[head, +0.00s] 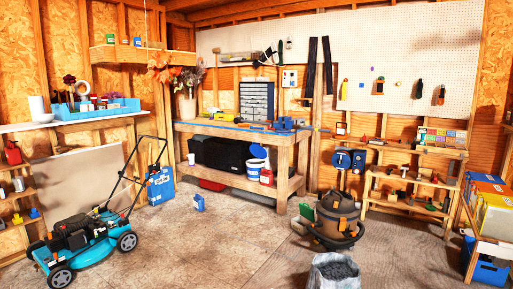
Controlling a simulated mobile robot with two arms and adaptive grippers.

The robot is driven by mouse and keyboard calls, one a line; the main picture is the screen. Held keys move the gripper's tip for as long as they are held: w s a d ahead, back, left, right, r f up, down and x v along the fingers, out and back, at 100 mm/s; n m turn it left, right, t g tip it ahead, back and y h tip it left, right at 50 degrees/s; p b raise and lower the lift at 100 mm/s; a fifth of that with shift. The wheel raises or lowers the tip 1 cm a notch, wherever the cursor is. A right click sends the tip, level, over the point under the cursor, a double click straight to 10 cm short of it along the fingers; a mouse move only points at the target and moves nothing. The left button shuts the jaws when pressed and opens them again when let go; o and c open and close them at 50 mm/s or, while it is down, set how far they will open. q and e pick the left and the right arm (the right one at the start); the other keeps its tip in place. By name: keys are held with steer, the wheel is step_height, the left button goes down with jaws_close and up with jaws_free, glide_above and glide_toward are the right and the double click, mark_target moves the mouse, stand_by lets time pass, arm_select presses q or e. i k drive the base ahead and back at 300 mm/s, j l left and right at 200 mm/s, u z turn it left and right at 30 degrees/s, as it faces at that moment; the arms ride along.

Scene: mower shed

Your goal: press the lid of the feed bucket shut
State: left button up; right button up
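A white bucket (255,170) with a blue lid (258,151) stands on the lower shelf of the wooden workbench (240,132), right of the black cases; it looks like the feed bucket. Its lid seems tilted rather than flat on the rim, but it is too small to be sure. A small red and white container (266,177) stands in front of its right side. Neither of my grippers is in view.
A teal lawn mower (85,240) stands at the left. A brown shop vacuum (338,218) and a grey bin (333,272) stand right of centre. A small blue and white carton (198,202) sits on the floor before the bench. The middle floor is mostly clear.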

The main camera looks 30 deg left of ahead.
mark_target(259, 152)
steer(key=i+j+u, duration=0.6)
steer(key=i, duration=0.15)
steer(key=i+j+u, duration=0.4)
steer(key=i, duration=0.3)
steer(key=i+u, duration=0.35)
steer(key=i, duration=0.4)
steer(key=i+l+u, duration=0.15)
steer(key=i+u, duration=0.25)
steer(key=i, duration=0.35)
steer(key=i+z, duration=0.15)
steer(key=i, duration=0.35)
steer(key=i+j+z, duration=0.15)
steer(key=i, duration=0.35)
steer(key=i+j+z, duration=0.2)
steer(key=i, duration=0.3)
steer(key=i+l+z, duration=0.35)
steer(key=i, duration=0.75)
steer(key=i+j+z, duration=0.3)
steer(key=i, duration=0.8)
steer(key=i+l, duration=0.05)
steer(key=l, duration=0.05)
